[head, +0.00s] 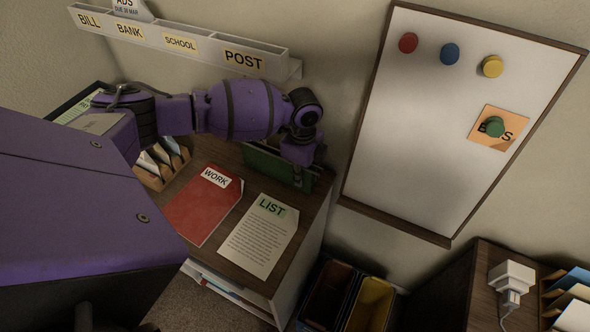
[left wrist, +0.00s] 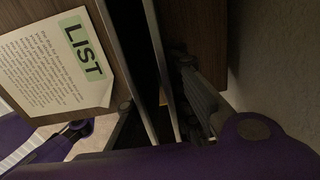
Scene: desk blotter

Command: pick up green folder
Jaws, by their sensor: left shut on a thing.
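The green folder (head: 262,161) stands upright on edge at the back right of the wooden desk, close to the wall. My left gripper (head: 301,166) is over its right part, shut on it from above; the arm and gripper hide some of it. In the left wrist view the folder (left wrist: 161,65) shows edge-on as two thin panels with a dark gap between them. A finger of my left gripper shows beside it at the right. I cannot tell whether its lower edge touches the desk. My right gripper is not in view.
A red WORK folder (head: 200,210) and a LIST sheet (head: 259,236) lie flat on the desk. A wall rack (head: 190,42) hangs behind the arm. A whiteboard (head: 440,120) is at the right. Open bins (head: 372,303) stand on the floor beside the desk.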

